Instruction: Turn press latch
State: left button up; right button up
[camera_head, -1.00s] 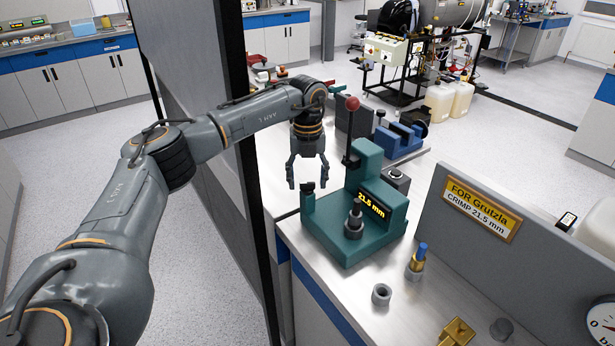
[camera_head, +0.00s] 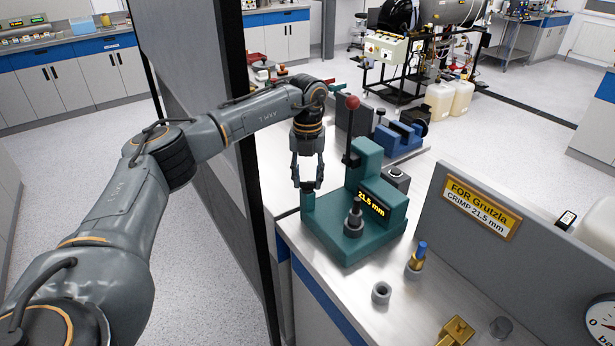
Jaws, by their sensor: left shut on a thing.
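The green press (camera_head: 345,235) stands on the metal bench, with a lever ending in a red ball (camera_head: 352,102) and a display reading 21.5 mm. The latch (camera_head: 307,187) is a small dark knob on top of a green post at the press's left corner. My left gripper (camera_head: 307,184) points down over this post and is shut on the latch, its fingers partly hiding it. My right gripper is not in view.
A grey ring (camera_head: 381,293), a brass fitting with a blue top (camera_head: 417,260) and a brass block (camera_head: 457,332) lie on the bench. A grey panel (camera_head: 530,250) with a yellow sign stands at the right. A dark upright post (camera_head: 250,170) stands close to my left arm.

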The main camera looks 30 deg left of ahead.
aim_at(307, 181)
pick_arm(q)
jog(key=m, duration=0.5)
jog(key=shift+r, duration=0.1)
jog(key=m, duration=0.4)
jog(key=shift+m, duration=0.6)
jog(key=o, duration=1.2)
jog(key=shift+c, duration=0.2)
notch_tip(307, 181, up, 12)
